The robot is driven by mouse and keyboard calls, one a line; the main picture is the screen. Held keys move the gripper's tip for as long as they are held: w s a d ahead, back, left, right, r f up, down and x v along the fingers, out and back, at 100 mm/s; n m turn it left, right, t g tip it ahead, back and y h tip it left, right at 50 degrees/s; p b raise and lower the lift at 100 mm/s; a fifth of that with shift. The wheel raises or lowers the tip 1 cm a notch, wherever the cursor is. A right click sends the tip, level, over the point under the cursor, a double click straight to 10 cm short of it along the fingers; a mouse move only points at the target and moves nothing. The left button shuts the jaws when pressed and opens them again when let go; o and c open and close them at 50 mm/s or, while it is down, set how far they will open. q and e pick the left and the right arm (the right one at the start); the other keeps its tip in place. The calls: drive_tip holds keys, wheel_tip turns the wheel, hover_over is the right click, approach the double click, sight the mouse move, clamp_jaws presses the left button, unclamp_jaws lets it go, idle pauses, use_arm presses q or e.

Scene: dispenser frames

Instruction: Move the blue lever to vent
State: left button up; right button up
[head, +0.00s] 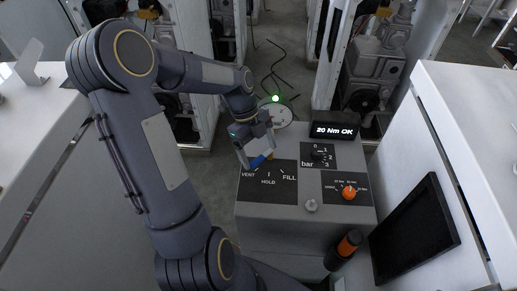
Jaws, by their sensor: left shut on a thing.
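The grey dispenser box (250,217) stands right of centre, with a dark valve plate (268,192) marked VENT, HOLD and FILL. A small piece of the blue lever (258,161) shows at the top of this plate, under my left gripper (260,154). My left gripper is shut on the blue lever from above. The fingers and wrist hide most of the lever, so I cannot tell its exact angle against the marks. My right gripper is out of view.
The box also carries a black bar dial (319,155), an orange torque knob (349,192) and a display (335,125) reading "20 Nm OK". A black screen (414,229) and an orange-and-black tool (344,249) are at the right. White counters flank the box.

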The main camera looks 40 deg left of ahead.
use_arm(q)
drive_tip(key=o, duration=1.3)
drive_tip(key=shift+c, duration=0.2)
drive_tip(key=v, duration=0.8)
drive_tip(key=shift+d, duration=0.15)
drive_tip(key=s+d+r+n+t, duration=0.1)
drive_tip(key=s+d+n+t, duration=0.2)
drive_tip(key=s+d+n, duration=0.3)
drive_tip(key=s+d+r+n+t, duration=0.2)
drive_tip(key=s+d+n, duration=0.4)
drive_tip(key=n, duration=0.9)
drive_tip(key=s+t, duration=0.1)
drive_tip(key=s, duration=0.2)
drive_tip(key=shift+s+d+n+y, duration=0.3)
drive_tip(key=shift+s+d+y, duration=0.05)
drive_tip(key=shift+d+y, duration=0.05)
drive_tip(key=shift+r, duration=0.2)
